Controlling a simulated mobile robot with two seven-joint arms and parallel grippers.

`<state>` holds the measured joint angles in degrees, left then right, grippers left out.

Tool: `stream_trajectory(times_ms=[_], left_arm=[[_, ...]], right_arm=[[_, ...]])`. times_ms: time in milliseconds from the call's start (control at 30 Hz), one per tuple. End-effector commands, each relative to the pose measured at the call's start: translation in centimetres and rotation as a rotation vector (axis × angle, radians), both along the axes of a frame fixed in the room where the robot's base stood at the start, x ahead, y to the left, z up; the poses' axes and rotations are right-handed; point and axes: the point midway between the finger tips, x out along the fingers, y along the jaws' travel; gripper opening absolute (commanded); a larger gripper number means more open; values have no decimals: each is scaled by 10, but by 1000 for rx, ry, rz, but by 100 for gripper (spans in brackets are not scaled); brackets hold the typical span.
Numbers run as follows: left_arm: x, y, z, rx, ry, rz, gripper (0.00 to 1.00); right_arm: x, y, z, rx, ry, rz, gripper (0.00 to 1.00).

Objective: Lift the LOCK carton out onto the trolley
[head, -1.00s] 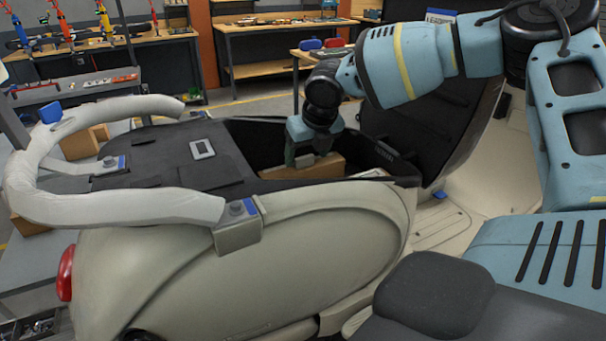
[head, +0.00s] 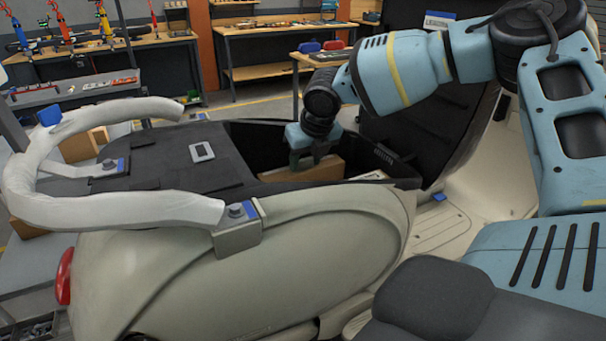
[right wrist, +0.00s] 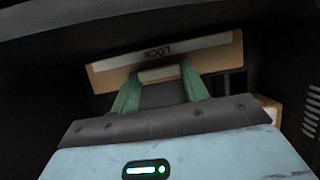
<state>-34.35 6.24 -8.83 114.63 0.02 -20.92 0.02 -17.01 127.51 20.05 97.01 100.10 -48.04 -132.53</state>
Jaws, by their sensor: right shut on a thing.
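The LOCK carton (head: 328,169) is a brown box inside the open under-seat bay of a cream scooter. In the right wrist view its pale label strip (right wrist: 160,52) reads LOCK upside down. My right gripper (head: 306,160) reaches down into the bay from above. Its green fingers (right wrist: 160,90) are shut on a raised tan part of the carton. The carton's lower part is hidden by the bay wall. A grey shelved stand (head: 42,268) at the left may be the trolley. My left gripper is not in view.
The bay's dark rim (head: 345,184) surrounds the carton closely. A white padded rail (head: 130,207) curves round the scooter's rear. Another light box (right wrist: 268,108) shows beside the carton in the wrist view. Workbenches (head: 275,32) stand at the back.

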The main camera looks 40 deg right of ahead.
Motion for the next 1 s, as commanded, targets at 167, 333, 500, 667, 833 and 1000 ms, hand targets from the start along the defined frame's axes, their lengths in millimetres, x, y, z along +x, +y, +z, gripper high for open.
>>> stream_trajectory(times_ms=[167,333,500,667,833,1000], left_arm=[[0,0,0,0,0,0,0],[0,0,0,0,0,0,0],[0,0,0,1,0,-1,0],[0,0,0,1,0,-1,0],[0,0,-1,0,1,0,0],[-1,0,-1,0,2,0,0]], right_arm=[[0,0,2,0,-1,0,9],[1,0,13,0,-4,-1,9],[1,0,36,1,-6,-1,9],[1,0,67,1,-6,-1,9],[1,0,102,0,-5,-1,9],[1,0,136,-1,-4,-1,9]])
